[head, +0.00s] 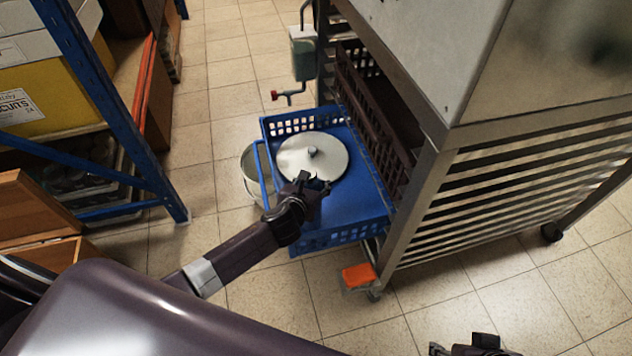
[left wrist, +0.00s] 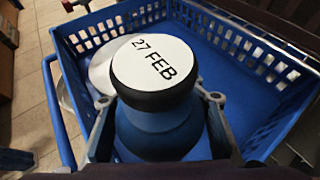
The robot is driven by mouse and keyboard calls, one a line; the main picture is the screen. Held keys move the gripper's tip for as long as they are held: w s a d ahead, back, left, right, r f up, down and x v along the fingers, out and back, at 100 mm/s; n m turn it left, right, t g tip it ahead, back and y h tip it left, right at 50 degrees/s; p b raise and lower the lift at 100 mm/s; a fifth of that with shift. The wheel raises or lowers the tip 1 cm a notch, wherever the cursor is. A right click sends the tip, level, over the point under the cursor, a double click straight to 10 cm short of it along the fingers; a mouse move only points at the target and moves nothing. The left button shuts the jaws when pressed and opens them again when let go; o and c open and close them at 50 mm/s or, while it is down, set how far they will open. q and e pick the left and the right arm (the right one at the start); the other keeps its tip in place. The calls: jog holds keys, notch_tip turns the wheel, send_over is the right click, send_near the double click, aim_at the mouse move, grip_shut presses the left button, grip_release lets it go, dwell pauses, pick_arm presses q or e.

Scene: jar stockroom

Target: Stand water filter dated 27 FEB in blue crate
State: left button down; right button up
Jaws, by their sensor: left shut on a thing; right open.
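The water filter (left wrist: 158,105) has a blue body, a black collar and a white top marked 27 FEB. In the left wrist view it sits between the fingers of my left gripper (left wrist: 160,108), which is shut on it. In the head view my left gripper (head: 314,186) is over the blue crate (head: 350,232); I cannot make out the filter there. Whether its base touches the crate floor is hidden. My right gripper (head: 466,347) is open at the bottom edge of the head view, away from the crate.
A metal rack (head: 420,205) stands close on the right. A blue-framed shelf (head: 105,100) is on the left, with tiled floor (head: 215,85) between. A pail (head: 249,172) stands beside the crate.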

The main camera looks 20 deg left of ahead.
pick_arm(q)
jog(key=shift+w+r, duration=0.1)
jog(key=c, duration=1.1)
grip_release()
